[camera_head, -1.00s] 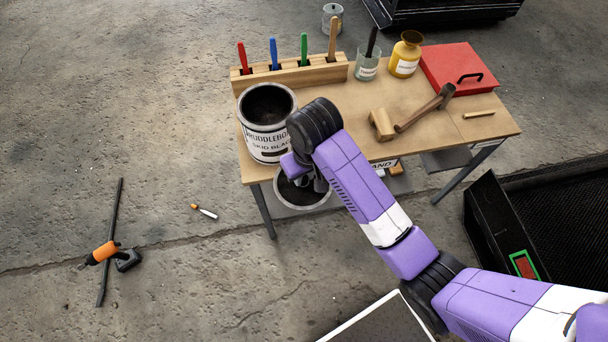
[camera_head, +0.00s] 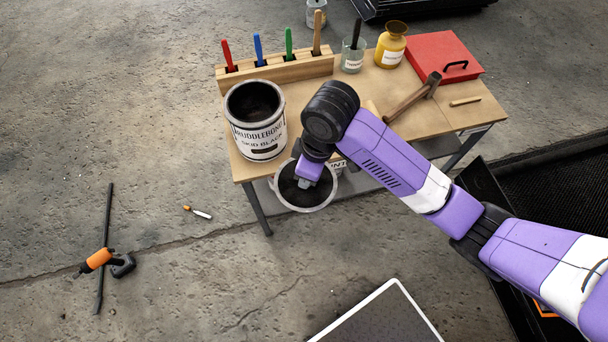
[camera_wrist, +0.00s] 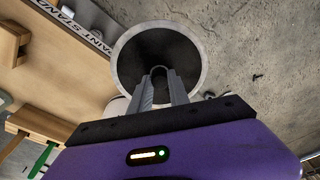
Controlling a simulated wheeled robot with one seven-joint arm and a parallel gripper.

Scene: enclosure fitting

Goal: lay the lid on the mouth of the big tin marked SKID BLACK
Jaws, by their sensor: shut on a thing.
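The big tin marked SKID BLACK (camera_head: 258,139) stands upright on the front left corner of the wooden table (camera_head: 238,168). Its mouth is open and dark inside. The lid (camera_head: 287,188) is a round disc with a pale rim and dark middle. It is in front of the table's front edge, right of and nearer than the tin. My gripper (camera_head: 304,184) is shut on the lid. In the wrist view, the fingers (camera_wrist: 160,76) meet over the lid's middle (camera_wrist: 135,62), seemingly on a small handle. The tin is not clearly seen there.
A wooden rack (camera_head: 277,74) with several coloured handles stands behind the tin. A glass jar (camera_head: 352,61), yellow jar (camera_head: 391,47), red box (camera_head: 443,58) and hammer (camera_head: 412,98) are further right. A drill (camera_head: 98,260) lies on the floor at left.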

